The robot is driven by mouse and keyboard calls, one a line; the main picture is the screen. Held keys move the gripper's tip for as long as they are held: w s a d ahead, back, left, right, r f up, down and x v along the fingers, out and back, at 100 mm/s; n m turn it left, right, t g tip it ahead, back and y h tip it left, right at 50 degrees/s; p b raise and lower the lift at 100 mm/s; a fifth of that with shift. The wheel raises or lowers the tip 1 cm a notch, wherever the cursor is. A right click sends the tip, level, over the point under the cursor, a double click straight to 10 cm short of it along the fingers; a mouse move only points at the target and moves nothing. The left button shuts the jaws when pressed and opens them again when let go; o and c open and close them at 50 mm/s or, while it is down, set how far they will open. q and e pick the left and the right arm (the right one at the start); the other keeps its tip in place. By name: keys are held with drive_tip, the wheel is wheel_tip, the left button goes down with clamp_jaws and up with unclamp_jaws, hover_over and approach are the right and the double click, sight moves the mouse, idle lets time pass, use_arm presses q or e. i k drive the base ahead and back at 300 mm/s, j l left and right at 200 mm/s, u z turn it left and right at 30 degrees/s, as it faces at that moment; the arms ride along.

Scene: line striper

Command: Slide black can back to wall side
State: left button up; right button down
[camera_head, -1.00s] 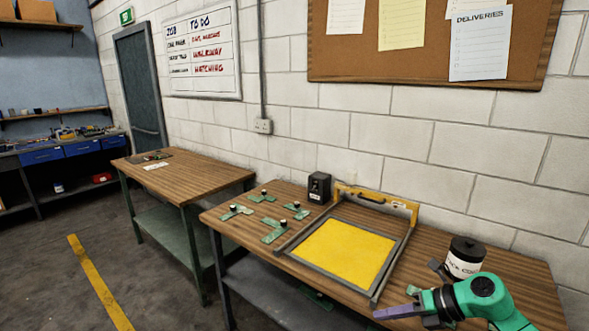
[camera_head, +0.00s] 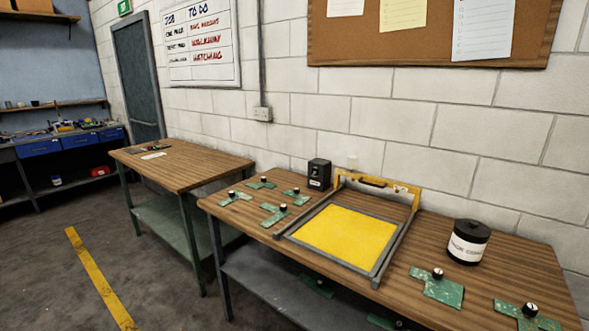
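The black can (camera_head: 468,242), with a black lid and a white label, stands upright on the right part of the near wooden table (camera_head: 420,285), close to the wall side. Nothing touches it. Neither of my grippers shows in the head view now.
A yellow panel in a grey frame (camera_head: 347,238) with a raised yellow bar lies left of the can. A small black box (camera_head: 319,174) stands near the wall.

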sight(466, 250)
drive_tip(key=z, duration=1.25)
drive_tip(key=i+j+u, duration=0.3)
drive_tip(key=i, duration=0.15)
drive_tip(key=i+j+u, duration=0.1)
drive_tip(key=i+u, duration=0.25)
drive_tip(key=i, duration=0.1)
